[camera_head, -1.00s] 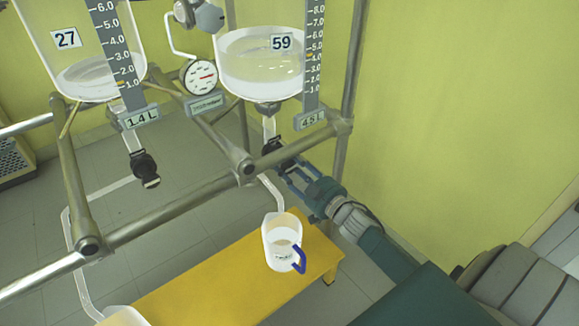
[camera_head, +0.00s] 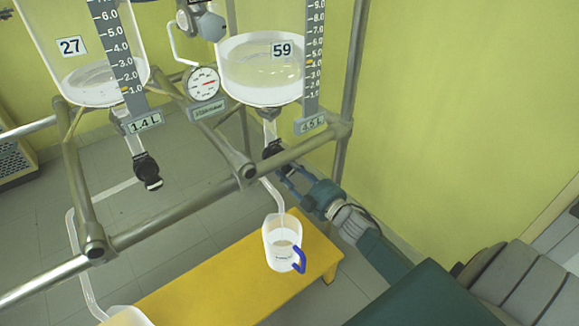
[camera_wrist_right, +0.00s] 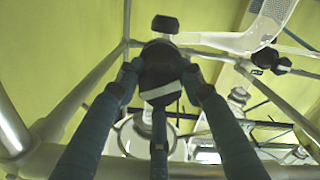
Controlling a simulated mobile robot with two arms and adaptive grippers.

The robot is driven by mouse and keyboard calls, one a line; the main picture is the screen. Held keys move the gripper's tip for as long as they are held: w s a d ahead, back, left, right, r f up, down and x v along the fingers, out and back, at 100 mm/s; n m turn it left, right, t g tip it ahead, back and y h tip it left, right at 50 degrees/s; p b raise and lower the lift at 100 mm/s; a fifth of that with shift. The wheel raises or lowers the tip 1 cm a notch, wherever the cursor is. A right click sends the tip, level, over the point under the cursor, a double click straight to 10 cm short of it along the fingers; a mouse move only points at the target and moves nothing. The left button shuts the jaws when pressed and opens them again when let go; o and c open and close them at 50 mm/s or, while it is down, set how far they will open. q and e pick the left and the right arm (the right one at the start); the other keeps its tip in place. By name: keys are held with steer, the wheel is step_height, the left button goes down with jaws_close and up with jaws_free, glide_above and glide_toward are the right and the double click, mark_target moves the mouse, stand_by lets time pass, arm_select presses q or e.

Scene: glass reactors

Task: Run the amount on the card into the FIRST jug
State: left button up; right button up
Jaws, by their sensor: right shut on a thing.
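The jug (camera_head: 279,250) is clear with a blue handle and stands on the yellow bench under the outlet tube (camera_head: 271,194) of the vessel marked 59 (camera_head: 262,75). Some liquid shows in it; I cannot tell whether more is flowing. That vessel is partly full, and its plate (camera_head: 311,124) seems to read 4.5 L. My right gripper (camera_head: 279,165) is shut on the black valve handle below it. My left gripper is out of view.
The vessel marked 27 (camera_head: 85,75) hangs at left, with a 1.4 L plate (camera_head: 145,122) and a black valve (camera_head: 147,172). Part of a second container (camera_head: 128,317) shows at the bottom edge. Metal rails (camera_head: 175,211) cross in front. A round gauge (camera_head: 203,83) hangs between the vessels.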

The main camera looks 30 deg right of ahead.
steer(key=shift+s+d+f+n, duration=0.1)
steer(key=shift+f+n, duration=0.35)
steer(key=shift+n, duration=0.15)
steer(key=o, duration=1.2)
steer(key=shift+c, duration=0.2)
steer(key=shift+d+r, duration=0.1)
steer(key=shift+r, duration=0.1)
steer(key=s, duration=1.2)
steer(key=shift+d, duration=0.45)
